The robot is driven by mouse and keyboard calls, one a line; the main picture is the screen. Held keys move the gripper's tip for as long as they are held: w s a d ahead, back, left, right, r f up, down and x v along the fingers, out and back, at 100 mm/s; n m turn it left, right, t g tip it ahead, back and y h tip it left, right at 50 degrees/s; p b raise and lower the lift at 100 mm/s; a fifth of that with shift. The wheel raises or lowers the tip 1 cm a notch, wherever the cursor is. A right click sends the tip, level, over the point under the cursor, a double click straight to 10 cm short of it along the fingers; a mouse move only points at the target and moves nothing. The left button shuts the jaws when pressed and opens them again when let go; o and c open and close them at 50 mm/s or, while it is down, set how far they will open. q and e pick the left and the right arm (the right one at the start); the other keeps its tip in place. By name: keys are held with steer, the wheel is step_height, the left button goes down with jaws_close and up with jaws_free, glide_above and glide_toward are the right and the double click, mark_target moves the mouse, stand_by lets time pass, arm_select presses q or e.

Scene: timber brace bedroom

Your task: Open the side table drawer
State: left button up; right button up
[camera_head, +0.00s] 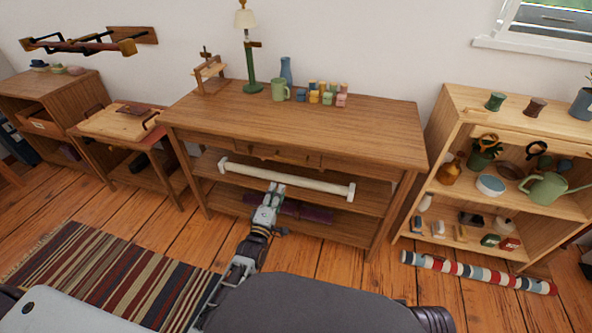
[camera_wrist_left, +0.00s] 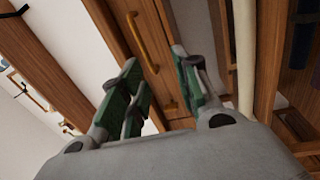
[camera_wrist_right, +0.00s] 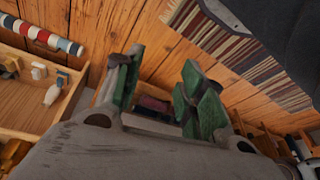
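The wooden side table (camera_head: 300,115) stands against the wall in the middle of the head view. Its drawer front (camera_head: 320,162) lies under the top, with a thin handle (camera_head: 279,155), and looks closed. In the left wrist view the brass-coloured handle (camera_wrist_left: 143,42) runs along the wooden drawer front (camera_wrist_left: 165,30), just beyond the fingertips. My left gripper (camera_head: 272,190) is in front of the table, below the handle and apart from it. Its green-padded fingers (camera_wrist_left: 157,72) are open and empty. My right gripper (camera_wrist_right: 155,70) is open and empty, over the floor.
A pale roll (camera_head: 285,180) lies across the table front below the drawer, close to my left gripper. A lamp (camera_head: 248,55), mug (camera_head: 279,89) and small blocks stand on the top. A shelf (camera_head: 505,120) stands right; a striped roll (camera_head: 480,272) lies on the floor.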

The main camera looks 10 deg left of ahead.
mark_target(290, 160)
arm_select(q)
steer(key=shift+s+d+r+n+t+b, duration=0.1)
steer(key=shift+d+r+n+t+b, duration=0.15)
steer(key=shift+r, duration=0.25)
steer(key=shift+s+d+r+n+t+b, duration=0.1)
steer(key=shift+d+r+n+t+b, duration=0.15)
steer(key=shift+r, duration=0.25)
arm_select(e)
steer(key=shift+s+d+r, duration=0.55)
steer(key=shift+s+r, duration=0.1)
steer(key=shift+s, duration=0.05)
arm_select(q)
steer(key=shift+w, duration=0.25)
steer(key=shift+b+x, duration=1.9)
steer(key=shift+x, duration=4.75)
steer(key=shift+f, duration=0.1)
arm_select(e)
step_height(290, 160, down, 6)
steer(key=a+t+y, duration=0.1)
steer(key=a, duration=0.1)
steer(key=shift+w+a+f, duration=0.15)
steer(key=shift+w, duration=0.15)
steer(key=shift+w+r+t, duration=0.2)
steer(key=shift+t, duration=0.1)
arm_select(q)
jaws_close()
